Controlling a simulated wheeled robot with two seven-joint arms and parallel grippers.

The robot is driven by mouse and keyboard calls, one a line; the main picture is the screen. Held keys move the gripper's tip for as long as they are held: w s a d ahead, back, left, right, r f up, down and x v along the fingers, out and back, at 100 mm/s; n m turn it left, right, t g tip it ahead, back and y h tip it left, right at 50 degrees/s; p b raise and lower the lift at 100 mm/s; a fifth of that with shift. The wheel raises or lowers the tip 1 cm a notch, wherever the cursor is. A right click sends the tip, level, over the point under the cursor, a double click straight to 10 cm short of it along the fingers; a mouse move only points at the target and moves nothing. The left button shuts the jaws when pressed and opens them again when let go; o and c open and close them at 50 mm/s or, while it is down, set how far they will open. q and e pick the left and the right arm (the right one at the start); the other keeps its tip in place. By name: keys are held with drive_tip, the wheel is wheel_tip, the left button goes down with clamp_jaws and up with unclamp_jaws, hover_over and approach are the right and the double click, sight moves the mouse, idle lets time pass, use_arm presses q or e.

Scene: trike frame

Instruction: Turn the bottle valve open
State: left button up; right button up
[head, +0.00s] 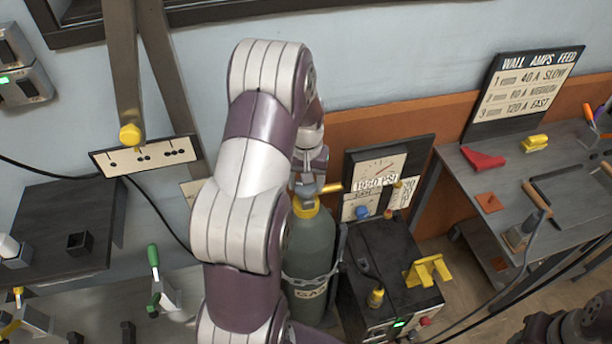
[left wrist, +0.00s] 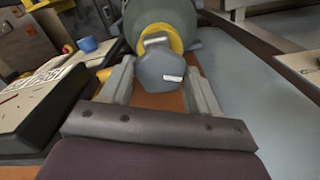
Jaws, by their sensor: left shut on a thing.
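The gas bottle (head: 311,255) stands upright, green-grey with a yellow collar and a "GAS" label, partly hidden by my left arm. Its valve (head: 306,190) is on top, with a yellow bar sticking out to the right. In the left wrist view the valve's grey, many-sided knob (left wrist: 161,71) sits between the two fingers, in front of the yellow collar (left wrist: 158,38). My left gripper (head: 312,176) is shut on this knob from above. It also shows in the left wrist view (left wrist: 158,80). My right gripper is not recognisable in either view.
A chain (head: 308,278) crosses the bottle. A black machine (head: 385,265) with a yellow handle stands close to its right, with a gauge board (head: 378,180) behind. A workbench (head: 530,165) with tools is at the right, and another table (head: 50,225) at the left.

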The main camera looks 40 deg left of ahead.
use_arm(q)
drive_tip(key=n, duration=0.2)
drive_tip(key=n+p, duration=0.2)
drive_tip(key=n, duration=0.1)
drive_tip(key=shift+w+a+r+n, duration=0.1)
drive_tip(key=shift+w+r+n, duration=0.1)
drive_tip(key=shift+r+n, duration=0.1)
drive_tip(key=n+p, duration=0.1)
drive_tip(key=n, duration=0.4)
drive_tip(key=n+p, duration=0.2)
drive_tip(key=n, duration=0.4)
drive_tip(key=shift+n, duration=0.4)
drive_tip(key=n, duration=0.5)
drive_tip(key=shift+p, duration=0.3)
drive_tip(key=shift+n, duration=0.3)
drive_tip(key=o, duration=1)
drive_tip(key=shift+o, duration=0.2)
drive_tip(key=shift+s+f, duration=0.1)
drive_tip(key=shift+f, duration=0.05)
